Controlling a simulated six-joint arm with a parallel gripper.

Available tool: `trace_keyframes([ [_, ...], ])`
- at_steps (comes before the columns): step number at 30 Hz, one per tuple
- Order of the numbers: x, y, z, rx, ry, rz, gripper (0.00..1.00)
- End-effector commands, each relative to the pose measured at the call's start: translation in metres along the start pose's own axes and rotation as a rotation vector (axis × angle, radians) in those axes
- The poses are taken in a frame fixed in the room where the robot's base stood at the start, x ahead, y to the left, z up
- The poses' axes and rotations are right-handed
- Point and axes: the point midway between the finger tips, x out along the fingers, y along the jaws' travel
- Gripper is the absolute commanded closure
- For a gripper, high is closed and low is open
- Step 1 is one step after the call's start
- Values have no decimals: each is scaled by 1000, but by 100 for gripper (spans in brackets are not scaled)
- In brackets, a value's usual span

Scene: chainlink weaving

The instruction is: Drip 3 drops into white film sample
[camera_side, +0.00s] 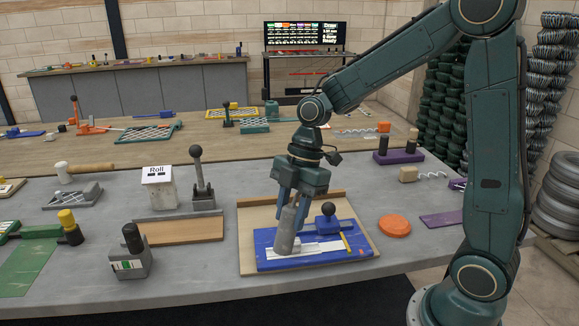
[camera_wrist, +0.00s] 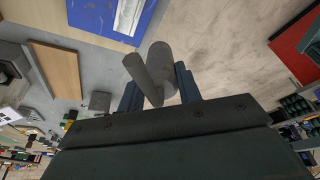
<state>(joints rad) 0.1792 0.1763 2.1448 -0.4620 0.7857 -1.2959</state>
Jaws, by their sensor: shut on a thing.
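My gripper (camera_side: 291,214) is shut on a grey cylindrical dropper-like tool (camera_side: 285,242) with a slim upper part. The tool also shows between the fingers in the wrist view (camera_wrist: 161,64), with a thin grey spout angled to the left. In the side view the tool overlaps the left part of a blue tray (camera_side: 340,261); I cannot tell whether it touches it. A white film sample (camera_side: 318,247) lies flat on the tray, partly hidden behind the tool. The wrist view shows the blue tray (camera_wrist: 92,17) and the white strip (camera_wrist: 129,14) at the top, apart from the tool.
The tray rests on a wooden board (camera_side: 248,222). An orange disc (camera_side: 394,226) lies to the right, and a grey lever press (camera_side: 200,181) stands behind left.

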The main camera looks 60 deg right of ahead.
Motion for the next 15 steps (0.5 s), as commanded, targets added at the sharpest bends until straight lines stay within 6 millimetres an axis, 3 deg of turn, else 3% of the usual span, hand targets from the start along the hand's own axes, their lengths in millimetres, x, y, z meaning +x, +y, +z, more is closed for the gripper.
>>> trace_keyframes([
  [15,29,0,3,8,308,-3,100],
])
